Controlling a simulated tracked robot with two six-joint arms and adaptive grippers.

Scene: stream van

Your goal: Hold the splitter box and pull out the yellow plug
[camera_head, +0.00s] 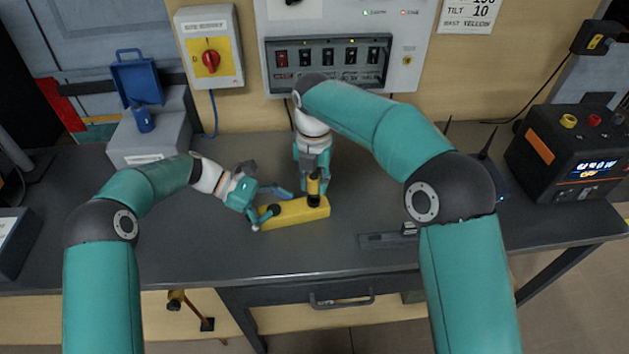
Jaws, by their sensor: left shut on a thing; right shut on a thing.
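The yellow splitter box (287,215) lies on the dark bench top near the middle, its long side running left to right. My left gripper (266,206) is shut on the left end of the box, with its fingers on either side. A yellow plug (313,187) with black parts stands upright at the right end of the box. My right gripper (313,184) reaches down from above and is shut on the plug. The gripper partly hides the plug's top. I cannot tell whether the plug is fully seated in the box.
A flat dark object (385,241) lies to the right of the box. A black and orange power unit (573,152) stands at the far right. A grey case (150,140) with a blue item stands back left. A switch panel (330,62) and a red rotary switch (211,61) are on the wall.

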